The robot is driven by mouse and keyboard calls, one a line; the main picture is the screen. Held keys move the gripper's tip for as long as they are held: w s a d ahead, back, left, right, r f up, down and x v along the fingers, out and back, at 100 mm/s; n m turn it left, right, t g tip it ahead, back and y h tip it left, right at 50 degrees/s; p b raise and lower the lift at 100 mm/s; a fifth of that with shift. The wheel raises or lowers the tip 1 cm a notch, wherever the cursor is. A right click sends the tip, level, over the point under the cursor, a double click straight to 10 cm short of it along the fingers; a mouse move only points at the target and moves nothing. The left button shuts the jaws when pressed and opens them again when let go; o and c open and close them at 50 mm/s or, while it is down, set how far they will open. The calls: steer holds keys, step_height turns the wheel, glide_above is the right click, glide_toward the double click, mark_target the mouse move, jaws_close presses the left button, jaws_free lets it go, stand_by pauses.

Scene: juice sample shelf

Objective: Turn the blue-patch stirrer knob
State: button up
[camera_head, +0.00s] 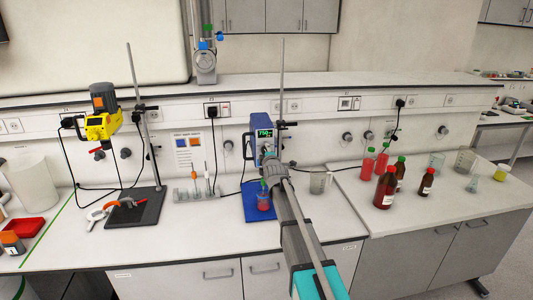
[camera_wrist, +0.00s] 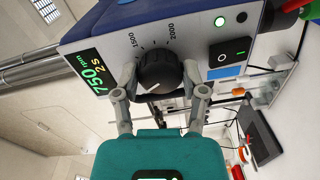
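The stirrer (camera_head: 262,139) with a blue housing is on a stand at the back of the bench. In the wrist view its black knob (camera_wrist: 160,72) sits beside a green display (camera_wrist: 88,73) reading 750 rpm, with scale marks 1500 and 2000 near it. A blue patch (camera_wrist: 224,73) lies below the power switch (camera_wrist: 230,51). My gripper (camera_wrist: 160,78) has one finger on each side of the knob, with the tips very close to its sides. I cannot tell whether they touch it. In the head view my arm covers the lower part of the stirrer.
A beaker with red liquid (camera_head: 264,200) stands below the stirrer. A glass beaker (camera_head: 319,183) and several bottles, including a brown bottle (camera_head: 384,188), stand to the right. A yellow stirrer (camera_head: 103,125) hangs on a stand at the left.

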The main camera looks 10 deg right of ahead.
steer(key=o, duration=0.3)
steer(key=shift+o, duration=0.2)
steer(key=shift+n, duration=0.7)
